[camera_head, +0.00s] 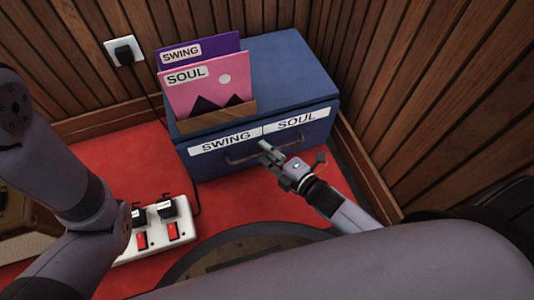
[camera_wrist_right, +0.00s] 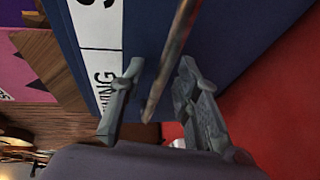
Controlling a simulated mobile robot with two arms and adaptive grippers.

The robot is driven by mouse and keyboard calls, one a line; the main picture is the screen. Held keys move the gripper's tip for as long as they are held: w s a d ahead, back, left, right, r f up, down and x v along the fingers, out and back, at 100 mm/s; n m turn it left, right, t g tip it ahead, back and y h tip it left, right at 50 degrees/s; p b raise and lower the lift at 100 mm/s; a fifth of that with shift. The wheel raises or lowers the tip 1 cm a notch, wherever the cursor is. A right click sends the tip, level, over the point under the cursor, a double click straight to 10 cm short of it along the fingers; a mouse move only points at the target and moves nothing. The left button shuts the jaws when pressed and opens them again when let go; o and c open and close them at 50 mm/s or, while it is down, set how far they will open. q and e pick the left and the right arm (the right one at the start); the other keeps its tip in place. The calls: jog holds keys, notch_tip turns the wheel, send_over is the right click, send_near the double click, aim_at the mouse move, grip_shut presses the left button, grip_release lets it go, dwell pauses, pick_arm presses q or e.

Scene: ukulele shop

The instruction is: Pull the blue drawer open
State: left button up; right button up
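The blue drawer (camera_head: 223,168) is in the lower front of a blue box (camera_head: 288,68) on the red floor, and its front looks flush with the box. White labels (camera_head: 227,139) reading SWING and SOUL run along its top edge. A thin dark bar handle (camera_head: 241,160) sits below them. It also shows in the right wrist view (camera_wrist_right: 170,62), running between my fingers. My right gripper (camera_head: 291,155) is at the handle with its fingers apart. In the wrist view the right gripper (camera_wrist_right: 158,98) has one finger on each side of the bar, with gaps visible. My left gripper is out of view.
Purple SWING (camera_head: 226,44) and pink SOUL (camera_head: 207,91) sleeves stand in a wooden holder (camera_head: 217,117) on the box. A white power strip (camera_head: 154,236) with plugs lies at left. Slatted wood walls (camera_head: 420,90) close in behind and right.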

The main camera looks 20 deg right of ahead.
jog(key=shift+c, duration=0.6)
grip_shut()
dwell(0.4)
